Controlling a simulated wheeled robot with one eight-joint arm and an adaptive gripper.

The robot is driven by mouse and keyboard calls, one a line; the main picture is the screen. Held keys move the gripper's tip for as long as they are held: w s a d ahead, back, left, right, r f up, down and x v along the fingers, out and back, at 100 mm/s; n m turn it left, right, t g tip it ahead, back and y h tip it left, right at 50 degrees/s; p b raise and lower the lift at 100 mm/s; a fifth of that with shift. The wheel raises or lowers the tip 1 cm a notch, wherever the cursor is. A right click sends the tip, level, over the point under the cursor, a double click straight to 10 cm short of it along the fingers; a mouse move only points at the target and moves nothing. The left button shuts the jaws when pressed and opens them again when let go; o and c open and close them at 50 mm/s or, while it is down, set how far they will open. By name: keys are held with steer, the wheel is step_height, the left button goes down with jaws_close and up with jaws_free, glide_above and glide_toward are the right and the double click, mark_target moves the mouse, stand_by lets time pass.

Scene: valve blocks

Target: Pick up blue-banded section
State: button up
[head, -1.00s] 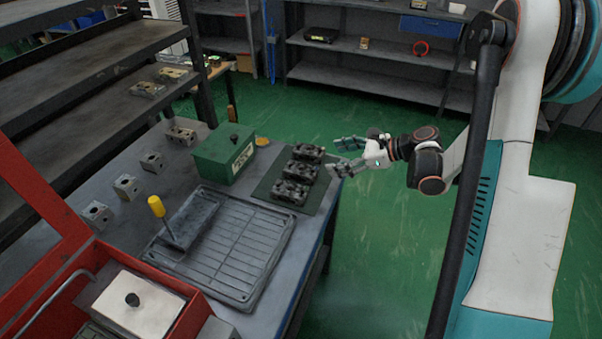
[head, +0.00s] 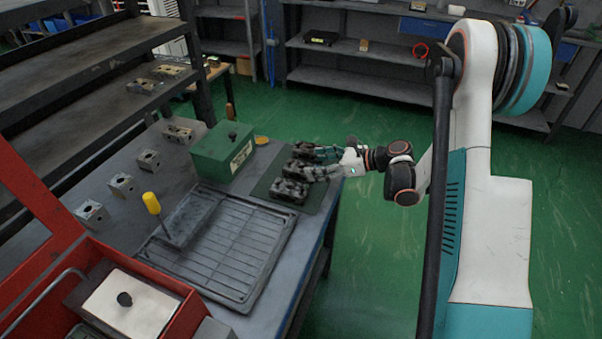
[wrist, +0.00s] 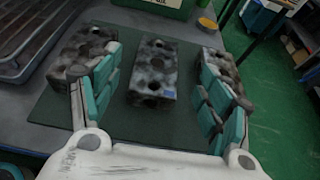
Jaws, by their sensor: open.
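Three dark mottled valve blocks lie in a row on a dark green mat (wrist: 125,125). The middle block (wrist: 152,65) shows a small blue mark (wrist: 168,94) on its near end in the wrist view. My gripper (head: 316,163) is open and reaches over the mat from the right in the head view. In the wrist view its teal-padded fingers stand on either side of the middle block, with gaps on both sides. The left block (wrist: 84,48) and right block (wrist: 219,66) are partly hidden behind the fingers. No blue mark shows on them.
A green box (head: 223,150) stands close beyond the mat, with a yellow disc (head: 261,140) beside it. Several grey blocks line the bench's left. A red toolbox (head: 170,325) fills the lower left.

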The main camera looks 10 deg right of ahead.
mark_target(302, 167)
steer(key=b+x, duration=0.1)
steer(key=x, duration=0.1)
steer(key=f+b+x, duration=0.1)
steer(key=x, duration=0.2)
steer(key=shift+s+r, duration=0.1)
steer(key=shift+s, duration=0.15)
steer(key=shift+r, duration=0.1)
steer(key=c, duration=1.5)
